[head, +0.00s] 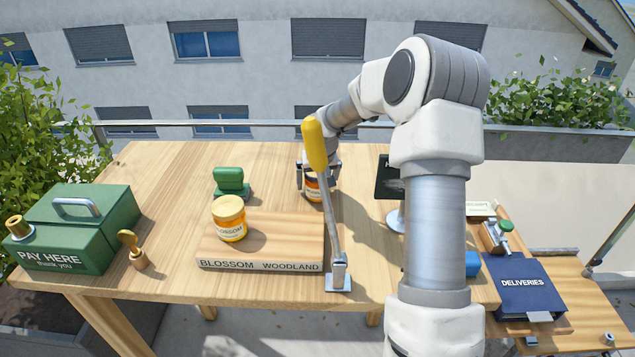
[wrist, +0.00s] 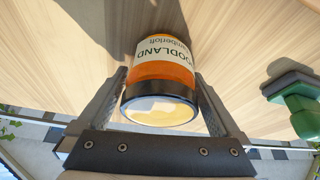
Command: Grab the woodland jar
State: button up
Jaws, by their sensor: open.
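The woodland jar (wrist: 165,62), orange with a white label and a dark-rimmed end, lies between the fingers of my gripper (wrist: 160,76) in the wrist view. The fingers are open on either side of it. I cannot tell whether they touch it. In the head view the jar (head: 312,188) stands on the table behind the wooden stand, partly hidden by my gripper (head: 318,178) and a yellow-handled lever (head: 315,145).
The wooden stand (head: 285,240), marked BLOSSOM and WOODLAND, holds the blossom jar (head: 229,218) on its left; its right side is bare. A green stamp (head: 230,182) is behind it. A green cash box (head: 75,230) stands left, a dark sign (head: 389,180) right.

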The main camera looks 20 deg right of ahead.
grip_shut()
dwell(0.5)
